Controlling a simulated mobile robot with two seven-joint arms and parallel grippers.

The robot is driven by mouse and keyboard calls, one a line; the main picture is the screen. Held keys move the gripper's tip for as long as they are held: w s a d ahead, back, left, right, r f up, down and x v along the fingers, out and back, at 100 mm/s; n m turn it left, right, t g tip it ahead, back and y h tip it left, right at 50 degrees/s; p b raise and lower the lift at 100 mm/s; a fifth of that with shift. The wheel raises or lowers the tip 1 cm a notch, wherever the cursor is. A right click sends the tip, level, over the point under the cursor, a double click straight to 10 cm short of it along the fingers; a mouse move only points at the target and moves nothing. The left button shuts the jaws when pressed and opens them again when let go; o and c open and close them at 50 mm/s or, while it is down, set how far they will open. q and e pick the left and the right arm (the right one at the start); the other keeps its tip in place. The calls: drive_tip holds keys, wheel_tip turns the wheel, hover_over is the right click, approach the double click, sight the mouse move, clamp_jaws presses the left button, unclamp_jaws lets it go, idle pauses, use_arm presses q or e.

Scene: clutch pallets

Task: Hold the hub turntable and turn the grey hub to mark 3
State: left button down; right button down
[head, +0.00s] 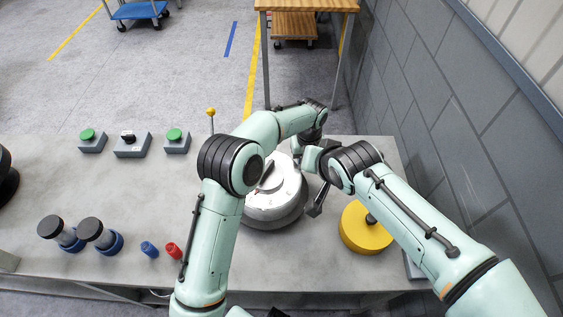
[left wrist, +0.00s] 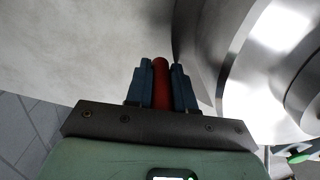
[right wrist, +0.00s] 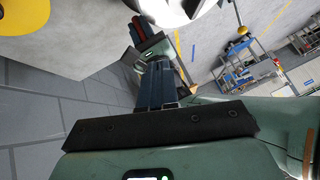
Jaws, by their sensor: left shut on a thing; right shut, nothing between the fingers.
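The hub turntable (head: 272,215) is a round metal unit on the bench, partly hidden behind my left arm. The pale grey hub (head: 285,185) sits on top of it; its mark numbers are too small to read. In the left wrist view my left gripper (left wrist: 160,80) is shut on a red bar (left wrist: 161,85), just beside the curved metal of the turntable. In the right wrist view my right gripper (right wrist: 160,82) is shut and empty, close to my left gripper (right wrist: 143,32) and the red bar. In the head view my arms largely hide both sets of fingertips.
A yellow disc (head: 358,237) with a dark knob lies right of the turntable. At left are green-button boxes (head: 92,141), dark-capped cylinders (head: 66,238), a small blue piece (head: 149,249) and a red piece (head: 172,250). A yellow-ball stick (head: 211,113) stands at the back. A wall runs along the right.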

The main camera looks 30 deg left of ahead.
wheel_tip(320, 180, down, 2)
drive_tip(key=s+m, duration=0.1)
drive_tip(key=m, duration=0.1)
drive_tip(key=g, duration=0.1)
approach(280, 168)
drive_tip(key=w+f, duration=0.1)
drive_tip(key=f, duration=0.1)
drive_tip(key=w+f, duration=0.2)
drive_tip(key=shift+d+f, duration=0.1)
drive_tip(key=a, duration=0.3)
drive_tip(key=shift+a+f, duration=0.1)
drive_tip(key=shift+a, duration=0.1)
drive_tip(key=shift+s+a, duration=0.1)
drive_tip(key=shift+a, duration=0.3)
drive_tip(key=shift+w+a, duration=0.4)
drive_tip(key=shift+a, duration=0.05)
